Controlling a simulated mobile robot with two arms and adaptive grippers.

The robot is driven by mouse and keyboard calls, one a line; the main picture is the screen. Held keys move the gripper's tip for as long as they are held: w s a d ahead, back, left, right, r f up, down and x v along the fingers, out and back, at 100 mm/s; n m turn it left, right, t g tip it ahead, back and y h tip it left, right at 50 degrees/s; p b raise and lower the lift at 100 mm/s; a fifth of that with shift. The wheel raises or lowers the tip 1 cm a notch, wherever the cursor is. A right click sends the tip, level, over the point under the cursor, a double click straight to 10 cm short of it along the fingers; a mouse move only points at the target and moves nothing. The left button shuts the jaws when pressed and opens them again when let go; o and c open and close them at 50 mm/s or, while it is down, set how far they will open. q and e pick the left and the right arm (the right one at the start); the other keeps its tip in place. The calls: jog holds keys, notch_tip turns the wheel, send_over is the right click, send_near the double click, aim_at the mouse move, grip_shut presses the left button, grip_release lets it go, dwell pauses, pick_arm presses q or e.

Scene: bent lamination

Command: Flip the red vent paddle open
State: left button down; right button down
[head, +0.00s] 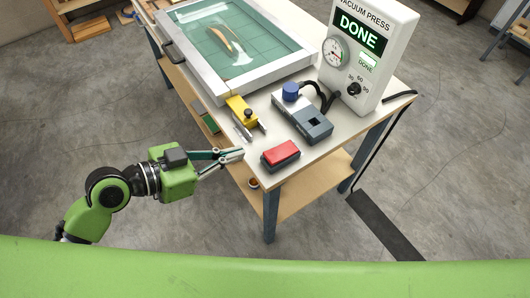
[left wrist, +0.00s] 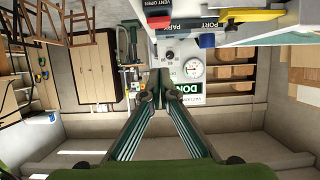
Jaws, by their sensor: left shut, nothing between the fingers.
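The red vent paddle (head: 281,152) sits on a dark grey base at the near corner of the white table. It lies roughly flat, as a slightly tilted red block. My left gripper (head: 238,154) is shut and empty, just left of the paddle and apart from it, near the table's left edge. In the left wrist view, which is upside down, the shut fingertips (left wrist: 160,80) point towards the press. A red part (left wrist: 159,21) shows at the top there near the words VENT OPEN. My right gripper is not in view.
A yellow clamp-like tool (head: 242,111) lies behind the gripper. A grey block with a blue knob (head: 291,91) and a hose stands behind the paddle. The white vacuum press (head: 372,45) reads DONE. A framed glass tray (head: 282,69) fills the back left.

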pick_arm(q)
jog(key=p, duration=0.3)
send_near(281, 152)
jog(key=w+d+r, duration=0.3)
jog(key=r, duration=0.1)
jog(key=f, duration=0.3)
jog(key=shift+s+d+f, duration=0.1)
jog(key=shift+d+f, duration=0.2)
jog(key=shift+f, duration=0.05)
jog(key=shift+a+f, duration=0.1)
jog(key=shift+f, duration=0.5)
jog(key=f+b, duration=0.1)
jog(key=b, duration=0.3)
jog(key=shift+s+a+h, duration=0.1)
jog(key=shift+h, duration=0.2)
jog(key=shift+r, duration=0.15)
